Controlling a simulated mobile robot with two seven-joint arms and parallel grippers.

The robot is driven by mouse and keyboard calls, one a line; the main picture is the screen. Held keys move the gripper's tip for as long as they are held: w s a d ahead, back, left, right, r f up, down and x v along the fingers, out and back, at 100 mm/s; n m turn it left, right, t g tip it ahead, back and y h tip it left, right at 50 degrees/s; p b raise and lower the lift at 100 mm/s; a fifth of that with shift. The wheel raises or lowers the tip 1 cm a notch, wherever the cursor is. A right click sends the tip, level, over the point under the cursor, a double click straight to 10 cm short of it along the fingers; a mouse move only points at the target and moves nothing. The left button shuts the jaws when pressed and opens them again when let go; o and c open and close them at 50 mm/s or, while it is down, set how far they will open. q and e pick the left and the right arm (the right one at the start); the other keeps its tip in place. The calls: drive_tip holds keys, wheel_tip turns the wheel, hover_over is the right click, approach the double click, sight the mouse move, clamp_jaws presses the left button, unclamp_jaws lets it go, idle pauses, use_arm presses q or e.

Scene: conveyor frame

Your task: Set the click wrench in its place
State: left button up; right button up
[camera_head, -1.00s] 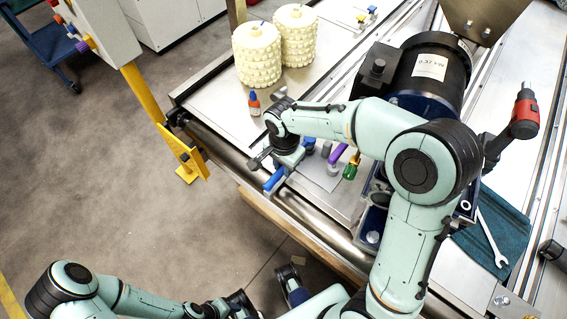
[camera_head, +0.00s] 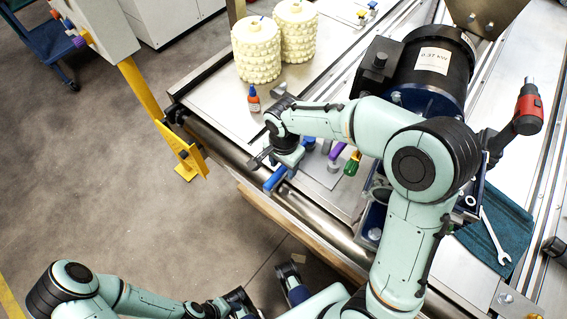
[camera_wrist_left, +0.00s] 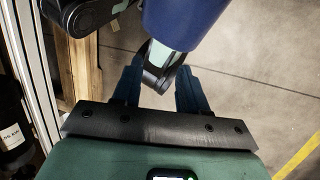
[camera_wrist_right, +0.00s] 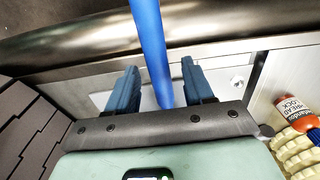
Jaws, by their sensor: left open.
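My right gripper (camera_head: 272,168) is over the near edge of the conveyor frame. In the right wrist view its fingers (camera_wrist_right: 160,82) are open, one on each side of a long blue handle (camera_wrist_right: 151,45), with gaps showing. The blue handle also shows in the head view (camera_head: 275,179); it looks like that of the click wrench, but its other end is hidden by my gripper and arm. My left gripper (camera_wrist_left: 158,70) is open with nothing held, over the floor beside the frame. I cannot make out the wrench's place.
A black motor (camera_head: 430,75), a red tool (camera_head: 528,108) and a spanner on a teal cloth (camera_head: 494,238) are farther right.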

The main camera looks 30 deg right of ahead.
idle(0.3)
use_arm(q)
drive_tip(key=shift+w+r+p, duration=0.15)
drive_tip(key=shift+r+p, duration=1)
drive_tip(key=shift+p, duration=0.05)
use_arm(e)
wheel_tip(320, 180, up, 13)
drive_tip(key=shift+r, duration=0.2)
drive_tip(key=shift+s, duration=0.1)
